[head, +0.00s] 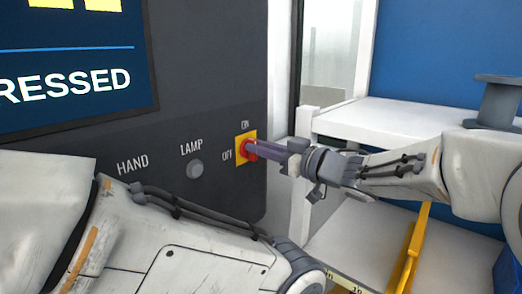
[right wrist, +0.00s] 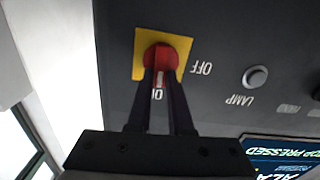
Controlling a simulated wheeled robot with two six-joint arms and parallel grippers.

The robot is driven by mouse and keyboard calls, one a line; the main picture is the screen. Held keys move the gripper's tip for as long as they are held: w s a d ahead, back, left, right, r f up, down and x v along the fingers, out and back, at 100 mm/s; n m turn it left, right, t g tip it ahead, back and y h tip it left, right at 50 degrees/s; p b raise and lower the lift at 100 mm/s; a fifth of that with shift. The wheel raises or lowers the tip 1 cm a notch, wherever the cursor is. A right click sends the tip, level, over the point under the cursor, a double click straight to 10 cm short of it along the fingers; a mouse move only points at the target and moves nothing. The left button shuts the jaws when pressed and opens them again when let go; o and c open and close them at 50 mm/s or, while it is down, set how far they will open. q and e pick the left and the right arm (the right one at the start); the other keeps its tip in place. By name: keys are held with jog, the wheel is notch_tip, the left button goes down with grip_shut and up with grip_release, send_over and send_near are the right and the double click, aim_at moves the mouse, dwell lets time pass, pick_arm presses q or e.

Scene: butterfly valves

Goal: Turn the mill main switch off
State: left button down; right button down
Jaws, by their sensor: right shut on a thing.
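The main switch is a red rotary knob (head: 250,150) on a yellow plate (head: 240,157) on the dark machine panel. ON is printed above the plate and OFF to its left. In the right wrist view the red knob (right wrist: 160,56) shows upside down on its yellow plate (right wrist: 185,42). A pale mark on the knob shows between the fingers, on the side of the ON label. My right gripper (head: 262,150) reaches in from the right and is shut on the red knob. Its fingers partly cover the knob and the ON label in the wrist view. My left gripper is out of view.
A grey LAMP button (head: 195,168) sits left of the switch, with a HAND label farther left. A screen (head: 75,60) is above them. A white shelf unit (head: 375,120) and a yellow bar (head: 412,250) stand to the right, near my right arm.

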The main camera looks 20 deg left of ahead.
jog(key=shift+s+a+f+n+b, duration=0.1)
jog(key=shift+s+f+n+b, duration=0.15)
jog(key=shift+n+b, duration=2.3)
jog(key=shift+s+a+f+n+b, duration=0.15)
jog(key=shift+f+n+b, duration=0.1)
jog(key=shift+n+b, duration=2.25)
jog(key=shift+s+d+f+n+b, duration=0.1)
jog(key=shift+s+f+n+b, duration=0.15)
jog(key=shift+n+b, duration=2.3)
jog(key=shift+n+p, duration=0.9)
jog(key=shift+n, duration=0.2)
jog(key=c, duration=0.8)
grip_release()
